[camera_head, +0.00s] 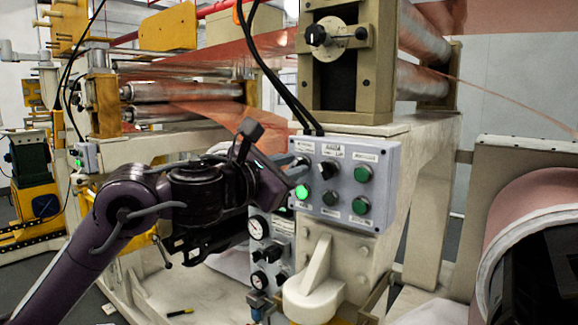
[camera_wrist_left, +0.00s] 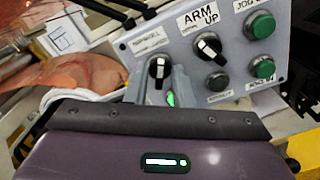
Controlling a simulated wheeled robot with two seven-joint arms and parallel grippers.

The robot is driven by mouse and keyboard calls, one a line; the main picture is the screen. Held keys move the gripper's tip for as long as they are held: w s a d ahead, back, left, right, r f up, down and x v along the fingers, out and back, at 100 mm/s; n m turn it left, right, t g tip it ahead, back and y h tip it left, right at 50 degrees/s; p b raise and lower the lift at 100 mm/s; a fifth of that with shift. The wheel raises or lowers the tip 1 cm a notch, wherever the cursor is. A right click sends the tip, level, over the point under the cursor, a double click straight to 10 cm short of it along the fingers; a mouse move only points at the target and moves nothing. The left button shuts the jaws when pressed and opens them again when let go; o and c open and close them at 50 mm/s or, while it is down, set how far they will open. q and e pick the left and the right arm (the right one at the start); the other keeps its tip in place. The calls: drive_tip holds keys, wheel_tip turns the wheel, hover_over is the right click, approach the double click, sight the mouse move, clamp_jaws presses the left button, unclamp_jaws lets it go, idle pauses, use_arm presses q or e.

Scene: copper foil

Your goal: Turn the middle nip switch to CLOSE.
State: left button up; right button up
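A grey control box (camera_head: 345,185) is mounted on the machine frame. In the left wrist view, its left black rotary switch (camera_wrist_left: 158,68) has a white pointer line that looks roughly upright; the small label above it seems to read "NIP ROLL", the rest unclear. A second black switch (camera_wrist_left: 209,45) under an "ARM UP" label also shows in the head view (camera_head: 327,170). My left gripper (camera_head: 294,168) is at the box's left side, over the left switch and hiding it in the head view. A grey finger is close to that switch; contact and finger gap are unclear. My right gripper is not in view.
The box also carries green buttons (camera_head: 365,152), a dark button (camera_head: 330,198) and a lit green lamp (camera_head: 302,192). Gauges (camera_head: 258,228) hang below left. A white bracket (camera_head: 315,290) stands below the box. A large foil roll (camera_head: 535,200) is at right.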

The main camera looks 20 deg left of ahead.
use_arm(q)
clamp_jaws()
drive_tip(key=n, duration=0.5)
drive_tip(key=shift+n, duration=0.4)
drive_tip(key=n, duration=0.5)
drive_tip(key=shift+w+a+n+p, duration=0.1)
drive_tip(key=shift+a+n+p, duration=0.05)
drive_tip(key=shift+n+p, duration=0.25)
drive_tip(key=shift+n, duration=0.3)
drive_tip(key=shift+o, duration=1.1)
unclamp_jaws()
